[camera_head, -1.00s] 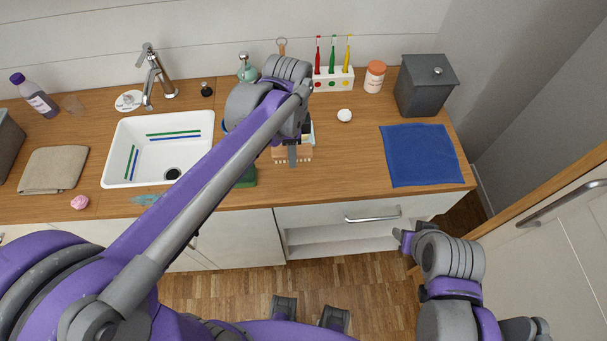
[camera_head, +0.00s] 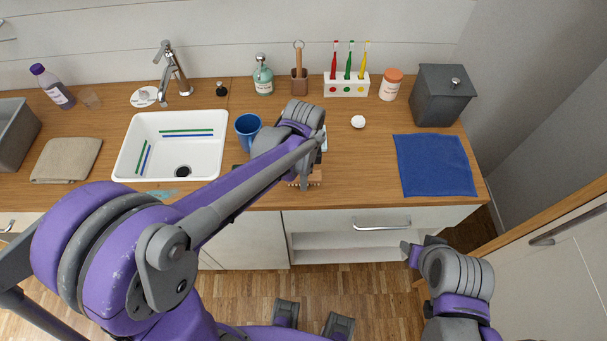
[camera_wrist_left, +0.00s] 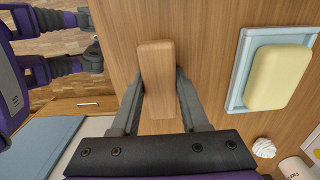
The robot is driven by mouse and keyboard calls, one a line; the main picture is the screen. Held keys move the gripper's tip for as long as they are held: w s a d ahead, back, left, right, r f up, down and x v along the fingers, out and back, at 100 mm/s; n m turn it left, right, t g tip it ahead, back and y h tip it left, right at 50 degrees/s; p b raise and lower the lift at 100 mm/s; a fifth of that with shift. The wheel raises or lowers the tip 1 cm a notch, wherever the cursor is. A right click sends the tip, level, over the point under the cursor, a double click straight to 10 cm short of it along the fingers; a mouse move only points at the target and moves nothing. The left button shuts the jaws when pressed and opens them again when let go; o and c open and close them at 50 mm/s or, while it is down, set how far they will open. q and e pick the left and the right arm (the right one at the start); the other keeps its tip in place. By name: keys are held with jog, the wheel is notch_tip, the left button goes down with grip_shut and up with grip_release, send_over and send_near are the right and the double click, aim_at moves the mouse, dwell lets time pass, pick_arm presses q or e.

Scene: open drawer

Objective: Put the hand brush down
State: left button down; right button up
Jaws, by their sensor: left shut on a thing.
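The hand brush (camera_head: 315,178) shows as a small wooden block with pale bristles near the counter's front edge, mostly hidden by my left arm. In the left wrist view the brush (camera_wrist_left: 157,75) lies between the two fingers of my left gripper (camera_wrist_left: 158,88), which is shut on it. The wooden counter (camera_wrist_left: 215,60) is beneath it; whether the bristles touch it I cannot tell. My right gripper (camera_head: 422,245) is empty, in front of the cabinet, its fingers apart.
A blue dish with yellow soap (camera_wrist_left: 280,78) is beside the brush. A blue cup (camera_head: 247,130) and the sink (camera_head: 130,150) are to the left. A white ball (camera_head: 358,121) and a blue cloth (camera_head: 436,165) are to the right. Bare counter lies between brush and cloth.

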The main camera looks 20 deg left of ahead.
pick_arm(q)
jog(key=shift+f, duration=0.1)
pick_arm(e)
jog(key=shift+f, duration=0.1)
pick_arm(q)
jog(key=shift+f, duration=0.15)
jog(key=shift+s+f+b, duration=0.25)
jog(key=shift+f+b, duration=0.15)
jog(key=shift+b, duration=0.1)
jog(key=shift+c, duration=2.1)
grip_release()
jog(key=shift+d, duration=0.1)
jog(key=shift+r, duration=0.3)
notch_tip(320, 180, up, 12)
jog(key=p, duration=0.2)
jog(key=s+a+f+n+t, duration=0.2)
jog(key=s+a+n, duration=0.1)
jog(key=s+n, duration=0.3)
jog(key=s+a+f+n+t, duration=0.3)
jog(key=s+n, duration=0.4)
jog(key=n, duration=0.1)
jog(key=shift+a+n+t, duration=0.3)
jog(key=shift+a+n, duration=0.1)
pick_arm(e)
jog(key=shift+w+r, duration=0.25)
jog(key=shift+r, duration=0.6)
